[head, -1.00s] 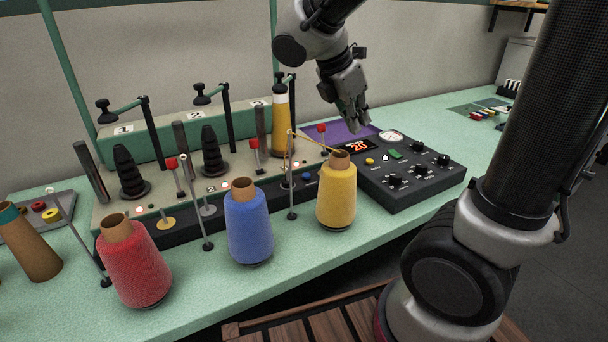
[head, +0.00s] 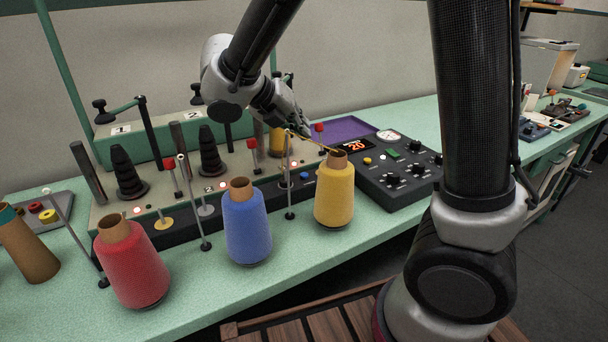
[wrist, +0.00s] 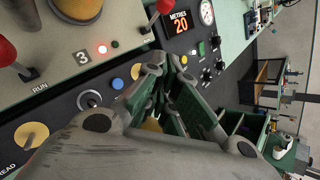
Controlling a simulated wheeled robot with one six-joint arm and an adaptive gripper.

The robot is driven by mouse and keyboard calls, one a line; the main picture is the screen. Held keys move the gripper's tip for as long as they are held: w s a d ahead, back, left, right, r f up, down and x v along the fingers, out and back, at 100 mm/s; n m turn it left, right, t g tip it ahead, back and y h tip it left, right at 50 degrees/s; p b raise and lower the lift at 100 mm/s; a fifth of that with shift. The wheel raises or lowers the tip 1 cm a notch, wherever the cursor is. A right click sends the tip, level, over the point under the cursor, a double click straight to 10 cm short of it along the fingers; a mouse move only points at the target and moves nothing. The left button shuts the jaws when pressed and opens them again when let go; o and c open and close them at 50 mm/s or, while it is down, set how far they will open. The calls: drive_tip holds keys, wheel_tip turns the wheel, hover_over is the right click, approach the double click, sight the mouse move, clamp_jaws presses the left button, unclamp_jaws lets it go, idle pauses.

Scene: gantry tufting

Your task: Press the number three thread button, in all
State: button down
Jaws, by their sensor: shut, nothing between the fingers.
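A blue button (wrist: 117,83) and a silver round knob (wrist: 89,98) lie below the label; the blue button also shows in the head view (head: 304,175). A yellow disc (wrist: 31,135) is at lower left; which piece is the thread button is not readable. My gripper (head: 303,129) is shut and empty, above the right end of the panel; its fingers show in the wrist view (wrist: 163,68).
Red (head: 133,268), blue (head: 248,230) and yellow (head: 334,195) cones stand in front of the panel, with thin guide poles (head: 290,185) between them. Yellow thread runs from the yellow cone to a pole top. A dark control box (head: 395,175) reading 20 is at right.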

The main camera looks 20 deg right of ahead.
drive_tip(key=shift+f, duration=4.2)
drive_tip(key=shift+f, duration=0.1)
drive_tip(key=shift+f, duration=0.3)
drive_tip(key=shift+f, duration=0.45)
drive_tip(key=shift+r, duration=0.9)
wheel_tip(320, 180, up, 5)
